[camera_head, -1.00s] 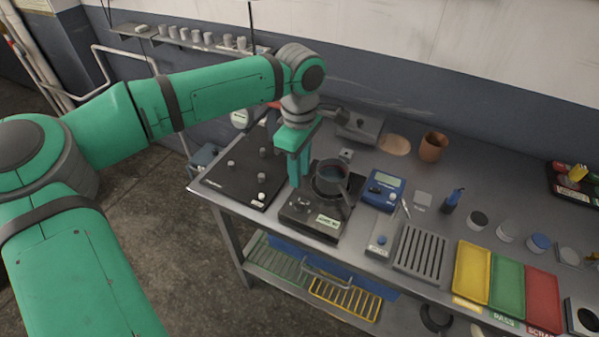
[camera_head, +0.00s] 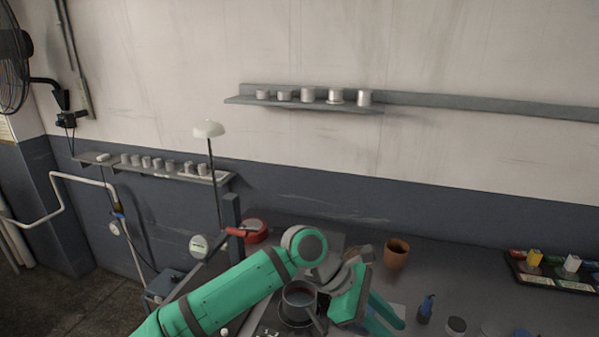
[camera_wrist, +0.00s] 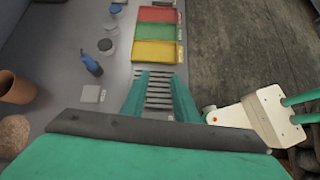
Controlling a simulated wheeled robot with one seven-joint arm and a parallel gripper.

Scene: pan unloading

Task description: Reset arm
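My arm reaches over the bench from the lower left in the head view. My gripper (camera_head: 387,314) is to the right of the dark pan (camera_head: 299,303) and apart from it. In the wrist view, the two green fingers of my gripper (camera_wrist: 161,92) stand apart with nothing between them, so it is open and empty. The slotted grey rack (camera_wrist: 159,92) shows beyond the gap. The pan stands upright on the bench area, partly hidden by my arm, with dark contents visible inside.
Yellow (camera_wrist: 155,53), green (camera_wrist: 159,32) and red (camera_wrist: 158,14) trays lie beyond the rack. A wall shelf (camera_head: 300,101) holds several metal cups above the bench.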

